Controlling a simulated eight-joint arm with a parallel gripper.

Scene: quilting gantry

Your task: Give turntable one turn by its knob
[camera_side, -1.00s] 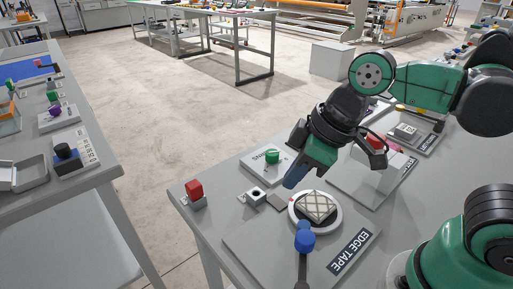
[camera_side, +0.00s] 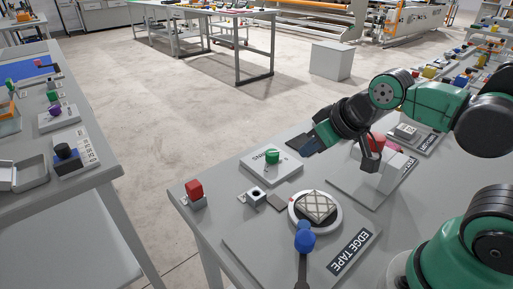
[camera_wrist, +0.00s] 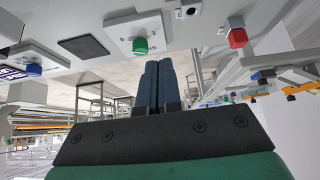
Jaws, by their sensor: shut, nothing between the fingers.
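The turntable (camera_side: 297,218) is a round white disc with a quilted, diamond-patterned block (camera_side: 316,206) on it, in the side view beside the EDGE TAPE label. A blue knob (camera_side: 305,243) stands at its near edge; I cannot tell whether it is joined to the disc. A small red mark shows on the disc's left rim. My gripper (camera_side: 306,151) is shut and empty, above and behind the turntable, apart from it. In the wrist view my two dark blue fingers (camera_wrist: 153,68) lie together. I do not make out the turntable in the wrist view.
A green knob (camera_side: 272,156) sits on a white panel left of my gripper; it also shows in the wrist view (camera_wrist: 140,46). A red block (camera_side: 194,187) stands at the table's left corner. A small block with a hole (camera_side: 256,193) lies left of the turntable.

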